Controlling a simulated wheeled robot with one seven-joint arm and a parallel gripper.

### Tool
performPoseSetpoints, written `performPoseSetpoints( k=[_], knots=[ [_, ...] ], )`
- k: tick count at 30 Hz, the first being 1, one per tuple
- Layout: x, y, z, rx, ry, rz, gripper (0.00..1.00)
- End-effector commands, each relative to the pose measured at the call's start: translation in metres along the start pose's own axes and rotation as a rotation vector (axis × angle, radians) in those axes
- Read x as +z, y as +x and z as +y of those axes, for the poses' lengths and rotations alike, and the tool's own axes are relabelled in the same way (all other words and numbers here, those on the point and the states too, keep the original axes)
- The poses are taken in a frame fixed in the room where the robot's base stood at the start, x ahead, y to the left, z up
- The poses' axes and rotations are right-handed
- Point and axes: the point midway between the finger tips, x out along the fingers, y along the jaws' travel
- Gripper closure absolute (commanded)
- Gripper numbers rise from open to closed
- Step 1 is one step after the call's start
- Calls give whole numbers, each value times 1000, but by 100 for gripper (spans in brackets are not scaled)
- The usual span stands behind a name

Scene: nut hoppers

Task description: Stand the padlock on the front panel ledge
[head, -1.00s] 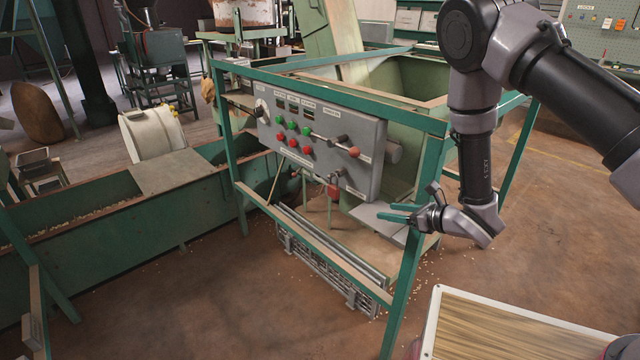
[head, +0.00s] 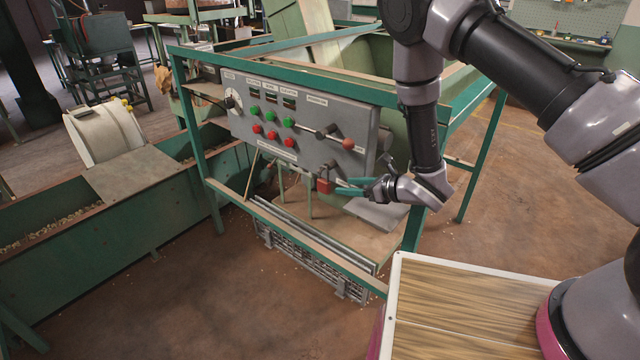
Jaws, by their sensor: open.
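The red padlock (head: 324,185) hangs at the lower right part of the grey control panel (head: 237,124), below a small dark hasp. My gripper (head: 338,187) is open, with its teal fingers pointing left at the padlock. The fingertips are very close to its right side; I cannot tell whether they touch it or lie on either side of it. A narrow tan-topped rail (head: 268,219) runs below the panel along the front of the green frame, like a ledge. Nothing stands on the part that shows.
The panel carries green and red buttons and a red-knobbed lever (head: 348,144) just above my gripper. A green frame post (head: 415,228) stands right of the gripper. A grey plate (head: 377,214) lies below it. A green trough (head: 60,240) is at left; the floor in front is clear.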

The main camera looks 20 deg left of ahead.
Motion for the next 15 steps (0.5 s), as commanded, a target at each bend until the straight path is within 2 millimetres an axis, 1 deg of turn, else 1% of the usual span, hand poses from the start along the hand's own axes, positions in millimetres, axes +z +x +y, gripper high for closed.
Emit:
performPoseSetpoints(
  k=[3, 6, 12, 15],
  knots=[
    [0, 21, 1, 2, -1, -2, 40],
    [0, 36, 1, 2, -1, -1, 40],
    [0, 51, 0, 1, 0, 0, 40],
    [1, 64, 1, 3, -1, -1, 40]
  ],
)
